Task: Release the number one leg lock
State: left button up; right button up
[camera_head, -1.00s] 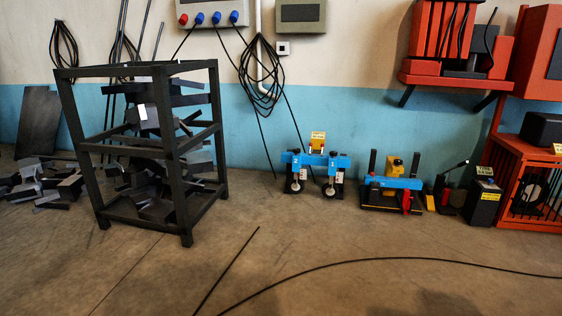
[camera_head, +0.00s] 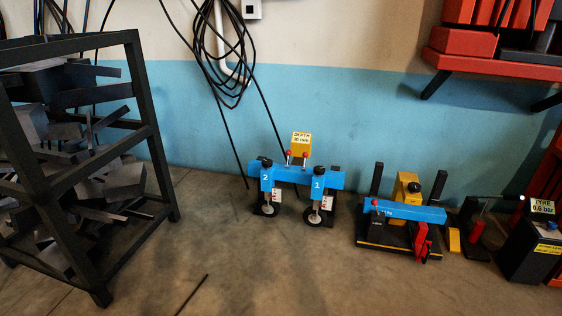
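A blue two-legged frame (camera_head: 294,175) stands on the floor against the wall, with a yellow "DEPTH" sign block (camera_head: 301,143) on top. Its number 1 leg (camera_head: 318,185) is on the right and its number 2 leg (camera_head: 266,182) on the left. Each leg has a black knob on top, a red-and-white tag and a wheel at the foot. Two small red-tipped levers (camera_head: 297,155) stand on the crossbeam near the sign; which one belongs to which leg I cannot tell. Neither of my grippers is in view.
A black rack (camera_head: 155,150) full of dark metal pieces stands at the left. A second blue device (camera_head: 403,210) with a red handle stands to the right, and a black "TYRE" box (camera_head: 533,240) beyond it. A red shelf (camera_head: 480,72) overhangs at upper right. The floor in front is mostly clear.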

aim_at(304, 155)
jog(key=i+l, duration=0.2)
jog(key=l, duration=0.15)
jog(key=i+l, duration=0.2)
jog(key=i+z, duration=0.15)
jog(key=z, duration=0.35)
jog(key=i+z, duration=0.15)
jog(key=z, duration=0.3)
jog(key=i+j+z, duration=0.2)
jog(key=i+j, duration=0.25)
jog(key=j, duration=0.15)
jog(key=i+j+z, duration=0.1)
jog(key=j, duration=0.25)
jog(key=i+j+z, duration=0.1)
jog(key=i+j, duration=0.15)
jog(key=i+j+z, duration=0.1)
jog(key=j, duration=0.3)
jog(key=i+j+z, duration=0.1)
jog(key=i+j, duration=0.15)
jog(key=j, duration=0.15)
jog(key=i+j, duration=0.15)
jog(key=j, duration=0.15)
jog(key=i+j, duration=0.15)
jog(key=j, duration=0.2)
